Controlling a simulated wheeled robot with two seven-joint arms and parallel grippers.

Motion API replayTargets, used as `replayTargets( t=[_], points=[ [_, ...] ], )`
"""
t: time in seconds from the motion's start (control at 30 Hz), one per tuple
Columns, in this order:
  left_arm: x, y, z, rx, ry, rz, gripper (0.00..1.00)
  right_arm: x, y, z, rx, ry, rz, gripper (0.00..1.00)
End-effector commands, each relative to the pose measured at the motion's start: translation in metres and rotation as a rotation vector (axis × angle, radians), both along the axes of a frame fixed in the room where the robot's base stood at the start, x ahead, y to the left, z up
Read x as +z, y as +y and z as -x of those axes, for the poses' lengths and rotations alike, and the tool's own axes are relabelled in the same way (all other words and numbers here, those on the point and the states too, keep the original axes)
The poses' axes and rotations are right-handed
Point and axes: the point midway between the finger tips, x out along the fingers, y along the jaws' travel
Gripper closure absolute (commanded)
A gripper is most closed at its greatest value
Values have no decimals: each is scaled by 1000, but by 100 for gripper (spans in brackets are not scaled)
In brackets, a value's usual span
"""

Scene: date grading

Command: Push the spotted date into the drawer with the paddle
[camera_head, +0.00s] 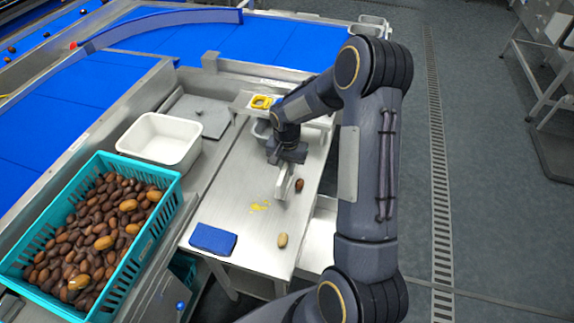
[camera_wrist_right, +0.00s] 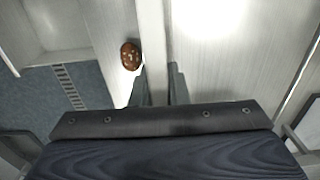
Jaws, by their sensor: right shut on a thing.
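My right gripper (camera_head: 290,162) is shut on the pale paddle (camera_head: 283,186), holding it low over the steel table (camera_head: 232,180). In the wrist view the paddle (camera_wrist_right: 153,45) runs up between the fingers (camera_wrist_right: 160,88). The spotted date (camera_head: 299,185), dark brown, lies on the table just right of the paddle, close to the table's right edge. In the wrist view the date (camera_wrist_right: 130,55) shows pale specks and lies right beside the paddle; I cannot tell whether they touch. The drawer (camera_head: 318,238) stands out below the table's right edge. My left gripper is not in view.
A teal crate (camera_head: 150,237) of dates and an empty white bin (camera_head: 160,138) stand at left.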

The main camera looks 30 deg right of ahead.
Motion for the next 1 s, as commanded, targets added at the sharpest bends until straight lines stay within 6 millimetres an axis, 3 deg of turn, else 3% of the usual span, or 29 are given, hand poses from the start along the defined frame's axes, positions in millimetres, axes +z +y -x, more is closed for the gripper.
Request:
replayTargets(
  t=[0.37,1.0],
  points=[
    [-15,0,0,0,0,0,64,-25,0,0,2,0,0,100],
    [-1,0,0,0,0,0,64,-21,-25,31,-1,0,0,100]
  ],
)
